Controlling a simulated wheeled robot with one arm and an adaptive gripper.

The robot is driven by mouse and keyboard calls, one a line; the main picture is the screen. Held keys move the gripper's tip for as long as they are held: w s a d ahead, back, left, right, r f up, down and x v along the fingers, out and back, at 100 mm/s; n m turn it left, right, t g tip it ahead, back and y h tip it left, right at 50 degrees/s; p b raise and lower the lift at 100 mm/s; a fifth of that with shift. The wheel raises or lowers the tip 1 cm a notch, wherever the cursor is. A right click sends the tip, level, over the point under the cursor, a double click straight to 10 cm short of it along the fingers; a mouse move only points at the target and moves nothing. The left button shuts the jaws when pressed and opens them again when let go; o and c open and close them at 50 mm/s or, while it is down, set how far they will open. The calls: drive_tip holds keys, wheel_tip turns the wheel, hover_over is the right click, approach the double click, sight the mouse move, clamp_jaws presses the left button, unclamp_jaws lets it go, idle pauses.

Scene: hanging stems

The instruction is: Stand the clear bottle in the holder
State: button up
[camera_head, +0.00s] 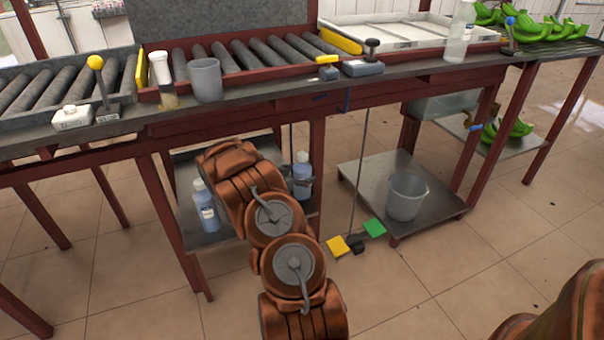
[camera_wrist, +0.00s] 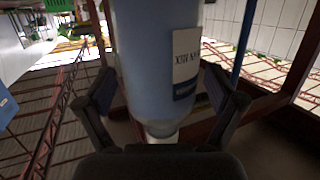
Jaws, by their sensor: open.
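A clear bottle (camera_head: 459,40) with a pale label stands upright on the bench at the back right. A bottle of bluish liquid (camera_wrist: 155,60) with a white label is close in front of my gripper (camera_wrist: 160,88) in the wrist view. My gripper is open, with a finger on either side of this bottle; contact cannot be told. It looks like the blue bottle (camera_head: 302,178) beside my arm on the lower shelf. A grey cup (camera_head: 206,82) stands on the bench; I cannot tell which thing is the holder.
Another blue bottle (camera_head: 206,207) stands at the left of the lower shelf (camera_head: 180,160). A grey bucket (camera_head: 406,197) stands on the right lower shelf. Bench legs and a hanging cord are close to my arm.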

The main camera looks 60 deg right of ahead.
drive_tip(key=shift+r, duration=0.1)
drive_tip(key=p+v, duration=0.2)
drive_tip(key=v, duration=1)
drive_tip(key=shift+r, duration=0.1)
idle(0.6)
